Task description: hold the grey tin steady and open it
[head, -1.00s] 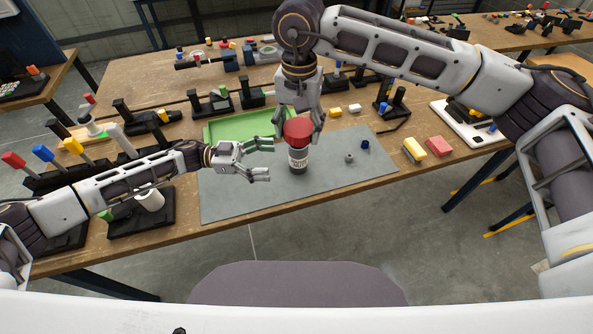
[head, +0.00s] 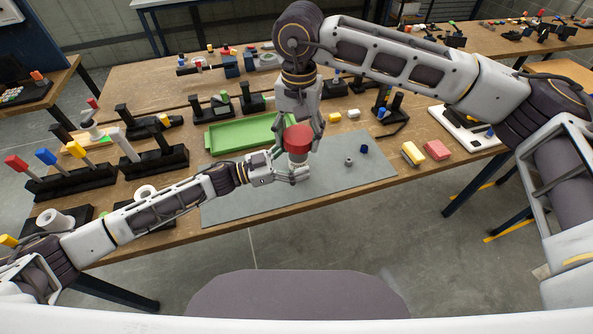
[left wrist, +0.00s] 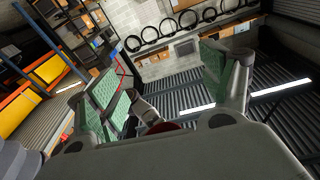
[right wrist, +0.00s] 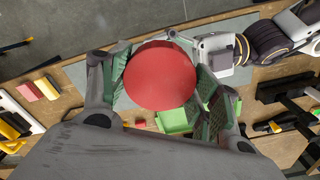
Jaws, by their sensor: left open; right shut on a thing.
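The grey tin (head: 298,157) stands upright on the grey mat, its red lid (head: 298,138) on top. My right gripper (head: 301,142) comes down from above and is shut on the red lid. In the right wrist view the lid (right wrist: 160,76) sits between the two fingers. My left gripper (head: 292,168) is open at the tin's lower body, its fingers reaching around it from the left and hiding most of it. In the left wrist view the fingers are wide apart, with a bit of red lid (left wrist: 165,127) low between them.
A green tray (head: 245,133) lies behind the tin. A small grey piece (head: 348,161) and a blue piece (head: 364,149) lie on the mat (head: 330,181) to the right. Yellow (head: 412,154) and red (head: 437,150) blocks lie farther right. Tool stands fill the left.

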